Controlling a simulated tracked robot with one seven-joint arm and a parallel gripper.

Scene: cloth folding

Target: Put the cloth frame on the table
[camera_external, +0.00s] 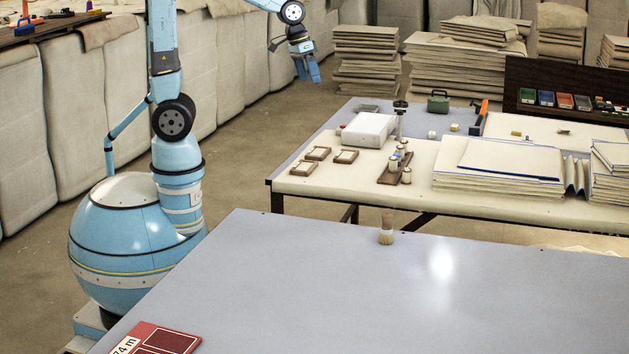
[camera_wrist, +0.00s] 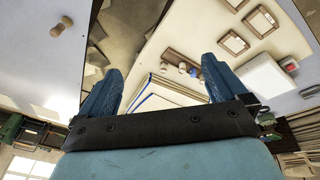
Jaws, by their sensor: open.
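Three small brown wooden frames, one of them here (camera_external: 303,169), lie flat on the cream-topped back table (camera_external: 330,186). Frames also show at the top right of the wrist view (camera_wrist: 220,42). I cannot tell which thing is the cloth frame. The near grey table (camera_external: 330,300) is mostly bare. My gripper (camera_external: 309,76) hangs in the air beyond the near table, left of and above the back table, fingers pointing down. In the wrist view its two blue fingers (camera_wrist: 162,66) are spread apart with nothing held between them.
The back table carries a white box (camera_external: 368,130), a bottle rack (camera_external: 393,172) and stacked sheets (camera_external: 495,175). Padded stacks (camera_external: 365,60) stand behind.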

